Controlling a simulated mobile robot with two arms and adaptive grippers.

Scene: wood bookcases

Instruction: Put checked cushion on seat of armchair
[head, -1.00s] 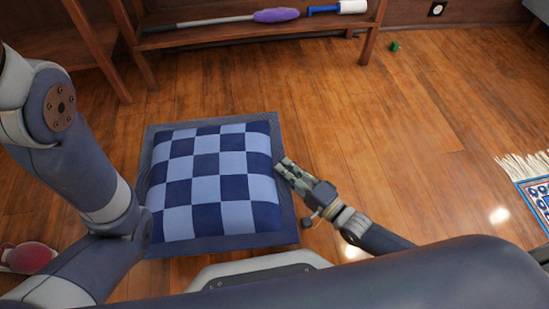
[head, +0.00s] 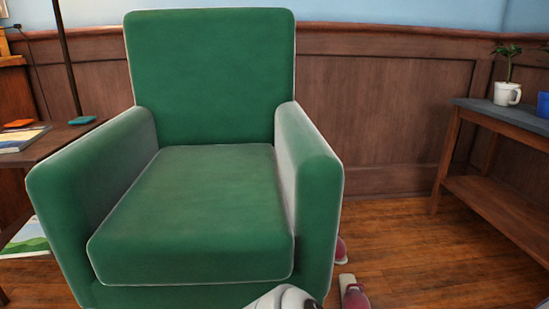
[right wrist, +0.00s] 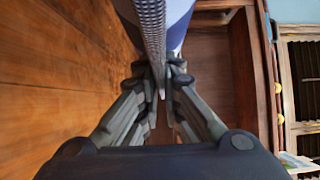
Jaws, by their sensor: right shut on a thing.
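The green armchair (head: 205,215) stands ahead in the head view, facing me. Its seat (head: 200,200) is bare, between two armrests and a tall back. My right gripper (right wrist: 160,84) shows only in the right wrist view. It is shut on the edge of the checked cushion (right wrist: 152,32), which is seen edge-on there as a grey textured border with a blue strip beside it. Most of the cushion is out of view, and none of it shows in the head view. My left gripper is in neither view.
A side table (head: 25,150) with books stands left of the armchair. Pink slippers (head: 353,293) lie on the floor by the chair's right side.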

